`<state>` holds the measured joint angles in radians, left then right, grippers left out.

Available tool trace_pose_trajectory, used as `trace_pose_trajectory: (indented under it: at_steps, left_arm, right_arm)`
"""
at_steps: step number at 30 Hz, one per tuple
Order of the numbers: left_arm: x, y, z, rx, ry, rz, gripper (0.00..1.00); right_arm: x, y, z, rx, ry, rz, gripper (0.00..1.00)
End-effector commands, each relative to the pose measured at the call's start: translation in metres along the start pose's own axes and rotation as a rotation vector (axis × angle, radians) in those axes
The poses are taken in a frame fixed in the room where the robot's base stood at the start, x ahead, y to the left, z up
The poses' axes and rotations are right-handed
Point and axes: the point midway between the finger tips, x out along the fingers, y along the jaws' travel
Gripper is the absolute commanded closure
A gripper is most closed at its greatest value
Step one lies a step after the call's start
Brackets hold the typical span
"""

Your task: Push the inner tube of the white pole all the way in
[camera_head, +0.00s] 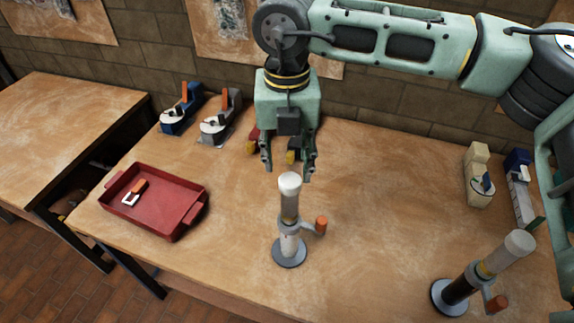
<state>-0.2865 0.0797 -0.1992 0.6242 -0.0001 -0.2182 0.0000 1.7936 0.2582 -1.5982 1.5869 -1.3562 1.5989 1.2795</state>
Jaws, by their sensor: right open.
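The white pole (289,245) stands upright on a round grey base on the wooden table. A clamp lever with an orange knob (321,225) points right from the collar. My right gripper (288,173) points down over the cap, open and empty, with its fingertips around or just above the cap's height. Whether it touches the cap I cannot tell. My left gripper is out of view.
A red tray (150,219) holding a small orange-and-white item lies at the left. Tape dispensers (218,122) and other items line the back. The table around the white pole is clear.

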Motion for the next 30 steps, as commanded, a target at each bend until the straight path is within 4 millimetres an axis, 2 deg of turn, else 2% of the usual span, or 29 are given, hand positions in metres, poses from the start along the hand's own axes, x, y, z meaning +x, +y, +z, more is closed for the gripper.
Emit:
trace_pose_trajectory:
  at_steps: [1,3,6,8,11,17,20,30]
  left_arm:
    - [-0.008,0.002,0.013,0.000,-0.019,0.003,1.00]
    - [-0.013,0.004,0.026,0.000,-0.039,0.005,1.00]
    - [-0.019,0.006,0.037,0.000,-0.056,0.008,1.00]
    - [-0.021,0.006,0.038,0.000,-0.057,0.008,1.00]
    - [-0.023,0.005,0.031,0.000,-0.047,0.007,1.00]
    - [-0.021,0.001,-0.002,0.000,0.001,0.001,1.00]
    - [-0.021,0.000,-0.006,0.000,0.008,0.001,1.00]
    - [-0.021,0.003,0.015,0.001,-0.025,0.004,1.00]
  right_arm:
    - [0.006,0.000,-0.001,0.000,0.005,-0.001,0.58]
    - [0.018,0.000,-0.001,0.001,0.004,-0.001,0.58]
    - [0.032,0.000,0.000,0.001,0.003,0.000,0.58]
    - [0.039,0.000,-0.001,0.001,0.003,0.001,0.58]
    - [0.047,0.000,0.000,0.000,0.001,0.001,0.58]
    - [0.051,0.001,0.000,0.000,0.000,0.002,0.58]
    - [0.051,0.001,0.000,0.000,0.000,0.002,0.58]
    - [0.050,0.001,0.000,0.000,0.000,0.002,0.87]
